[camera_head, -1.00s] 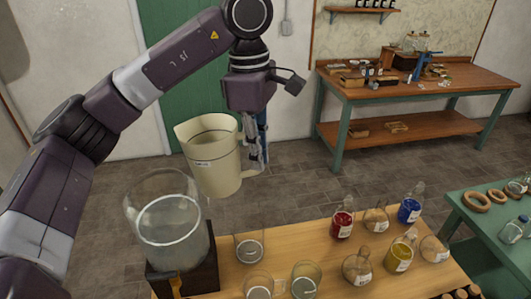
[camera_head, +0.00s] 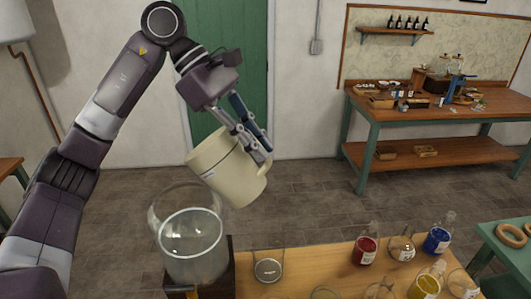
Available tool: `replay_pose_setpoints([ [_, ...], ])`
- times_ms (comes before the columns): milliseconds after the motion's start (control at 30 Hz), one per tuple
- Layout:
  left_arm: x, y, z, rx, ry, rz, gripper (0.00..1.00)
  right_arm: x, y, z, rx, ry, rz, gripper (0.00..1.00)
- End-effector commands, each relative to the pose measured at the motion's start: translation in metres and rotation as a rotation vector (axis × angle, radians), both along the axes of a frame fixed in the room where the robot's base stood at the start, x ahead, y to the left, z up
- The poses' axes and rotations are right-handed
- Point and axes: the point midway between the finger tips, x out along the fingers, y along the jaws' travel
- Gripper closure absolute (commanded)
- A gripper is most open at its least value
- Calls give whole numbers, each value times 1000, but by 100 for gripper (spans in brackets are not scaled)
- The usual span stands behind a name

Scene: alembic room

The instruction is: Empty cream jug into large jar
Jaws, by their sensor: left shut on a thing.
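The cream jug (camera_head: 226,170) is held in the air above the right side of the large jar, tilted with its mouth leaning left. My left gripper (camera_head: 262,160) is shut on the jug's handle at its right. The large glass jar (camera_head: 192,245) stands on a dark wooden stand at the left end of the table, below and left of the jug. The jug's inside is hidden, and I see no stream between jug and jar. My right gripper is not in view.
The wooden table (camera_head: 310,262) holds a small empty beaker (camera_head: 268,266) right of the jar. Flasks with red (camera_head: 366,246), blue (camera_head: 438,238) and yellow (camera_head: 426,284) contents stand farther right. A workbench (camera_head: 430,120) stands at the back right, with open floor between.

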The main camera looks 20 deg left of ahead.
Motion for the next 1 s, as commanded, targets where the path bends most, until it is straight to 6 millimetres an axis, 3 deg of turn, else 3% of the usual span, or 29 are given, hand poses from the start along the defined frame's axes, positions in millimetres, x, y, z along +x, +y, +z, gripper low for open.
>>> replay_pose_setpoints([
  [1000, 0, 1, 5, -20, -4, -1, 100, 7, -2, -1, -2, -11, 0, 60],
])
